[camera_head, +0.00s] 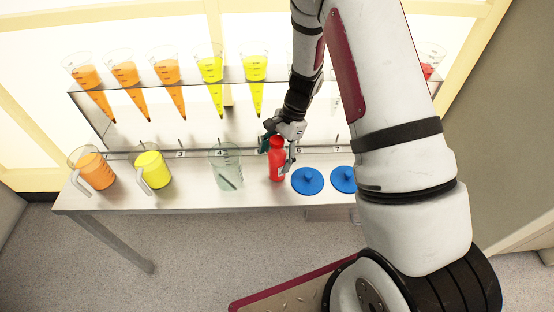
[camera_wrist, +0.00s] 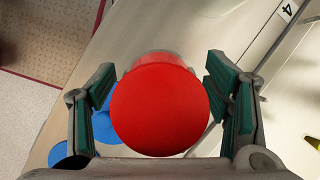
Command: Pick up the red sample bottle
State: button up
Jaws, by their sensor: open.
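The red sample bottle (camera_head: 277,163) stands upright on the shelf's lower counter in the head view, between the clear beaker and a blue lid. In the wrist view its round red cap (camera_wrist: 160,108) fills the middle of the picture and hides most of its body. My gripper (camera_head: 277,148) is at the bottle's upper part. In the wrist view the green-padded fingers of my gripper (camera_wrist: 162,95) are open, one on each side of the bottle, with a visible gap at least on the left side. I cannot tell if the right finger touches it.
A clear beaker (camera_head: 226,167) stands left of the bottle, and blue lids (camera_head: 307,181) lie to its right. Yellow (camera_head: 153,169) and orange (camera_head: 92,170) jugs stand farther left. Several juice cones (camera_head: 210,72) hang in the rack above (camera_head: 150,87). My arm hides the right side.

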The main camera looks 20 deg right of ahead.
aim_at(280, 148)
jog(key=c, duration=1.5)
jog(key=shift+o, duration=0.2)
jog(key=shift+r, duration=0.45)
jog(key=r, duration=0.2)
jog(key=d, duration=0.1)
jog(key=shift+s+r, duration=0.25)
jog(key=shift+r, duration=0.15)
jog(key=s+d+r, duration=0.1)
jog(key=s+d, duration=0.2)
jog(key=d, duration=0.1)
jog(key=s+d+r+p, duration=0.1)
jog(key=s+d+r, duration=0.1)
jog(key=s+d, duration=0.1)
jog(key=s+d+r, duration=0.2)
jog(key=s+d, duration=0.1)
jog(key=d, duration=0.2)
jog(key=shift+r, duration=0.2)
